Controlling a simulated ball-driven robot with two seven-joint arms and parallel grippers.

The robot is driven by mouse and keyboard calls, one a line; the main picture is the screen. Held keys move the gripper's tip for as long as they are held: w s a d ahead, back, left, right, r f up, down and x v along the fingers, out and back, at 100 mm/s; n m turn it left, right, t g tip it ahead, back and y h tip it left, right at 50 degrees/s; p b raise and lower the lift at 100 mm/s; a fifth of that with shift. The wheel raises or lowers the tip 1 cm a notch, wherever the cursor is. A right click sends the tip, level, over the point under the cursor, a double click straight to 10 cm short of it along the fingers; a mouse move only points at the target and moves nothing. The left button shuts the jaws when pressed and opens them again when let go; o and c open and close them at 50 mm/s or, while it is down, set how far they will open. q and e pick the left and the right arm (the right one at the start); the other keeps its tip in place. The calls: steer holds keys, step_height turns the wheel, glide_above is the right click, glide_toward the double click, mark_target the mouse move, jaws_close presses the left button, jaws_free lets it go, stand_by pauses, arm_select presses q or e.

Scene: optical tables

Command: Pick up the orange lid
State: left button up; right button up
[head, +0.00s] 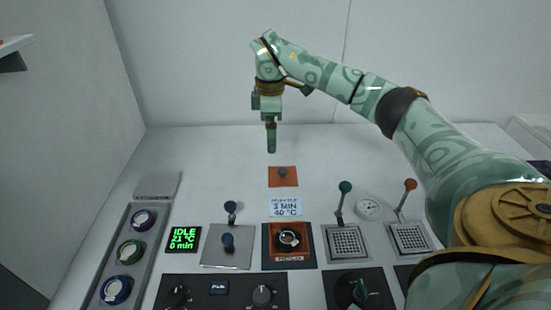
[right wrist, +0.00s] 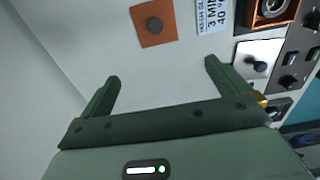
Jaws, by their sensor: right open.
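The orange lid (head: 283,181) is a flat orange square with a small dark knob in its middle. It lies on the white table behind the printed label. In the right wrist view the orange lid (right wrist: 146,36) shows at the top, beyond the fingertips. My right gripper (head: 271,148) hangs pointing down, above and slightly behind the lid in the head view. In the wrist view my right gripper (right wrist: 162,70) has its two fingers wide apart with nothing between them. My left gripper is not in view.
A label (head: 285,207) lies in front of the lid, then an orange-framed heater unit (head: 289,259). A steel plate with dark knobs (head: 226,258), a green display (head: 184,239), levers (head: 340,205) and a dial panel (head: 225,293) surround it. The table behind the lid is clear.

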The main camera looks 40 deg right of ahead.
steer(key=b, duration=0.2)
glide_above(273, 176)
step_height(273, 176, down, 8)
steer(key=shift+w+a+f, duration=0.1)
steer(key=shift+a+f, duration=0.05)
step_height(273, 176, down, 6)
steer(key=b, duration=0.2)
steer(key=shift+b, duration=0.35)
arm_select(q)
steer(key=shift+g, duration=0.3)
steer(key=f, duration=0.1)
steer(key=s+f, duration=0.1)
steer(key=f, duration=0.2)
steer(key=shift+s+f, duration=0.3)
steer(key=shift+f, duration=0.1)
arm_select(e)
steer(key=c, duration=1)
